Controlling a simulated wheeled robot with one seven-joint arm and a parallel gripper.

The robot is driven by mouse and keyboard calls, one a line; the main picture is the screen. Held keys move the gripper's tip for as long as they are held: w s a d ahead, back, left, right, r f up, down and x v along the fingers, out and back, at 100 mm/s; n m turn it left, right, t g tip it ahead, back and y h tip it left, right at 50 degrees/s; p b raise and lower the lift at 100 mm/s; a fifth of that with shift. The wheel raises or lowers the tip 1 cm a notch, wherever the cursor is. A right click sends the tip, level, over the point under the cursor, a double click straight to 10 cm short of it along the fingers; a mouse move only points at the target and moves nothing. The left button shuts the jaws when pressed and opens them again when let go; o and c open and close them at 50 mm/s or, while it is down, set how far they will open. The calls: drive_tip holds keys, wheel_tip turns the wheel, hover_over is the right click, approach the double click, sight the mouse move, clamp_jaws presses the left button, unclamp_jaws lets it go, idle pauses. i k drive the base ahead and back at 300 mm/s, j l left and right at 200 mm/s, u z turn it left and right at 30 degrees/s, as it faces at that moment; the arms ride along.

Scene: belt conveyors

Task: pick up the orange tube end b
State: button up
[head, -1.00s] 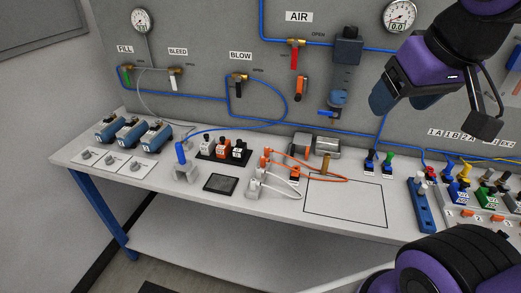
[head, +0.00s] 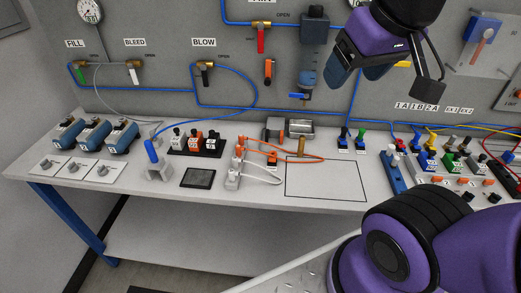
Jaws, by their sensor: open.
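The orange tube (head: 292,154) lies in a thin loop on the bench, right of the grey block. Its left part meets the small orange and white fittings (head: 239,148). Another part reaches a small orange fitting (head: 272,158). I cannot tell which end is b. My gripper (head: 357,72) hangs at the upper right, in front of the wall panel, above and right of the tube. It is open and holds nothing. A white tube (head: 262,176) curves just below the orange one.
A blue-handled grey holder (head: 158,170) and a dark square pad (head: 198,178) stand to the left. Blocks and valves crowd the right. A brass post (head: 301,146) stands near the tube.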

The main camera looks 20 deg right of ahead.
sight(241, 138)
drive_tip(key=i+j+z, duration=0.2)
drive_tip(key=j, duration=0.2)
drive_tip(key=i+j+z, duration=0.2)
drive_tip(key=j, duration=0.15)
drive_tip(key=j+z, duration=0.25)
drive_tip(key=j, duration=0.15)
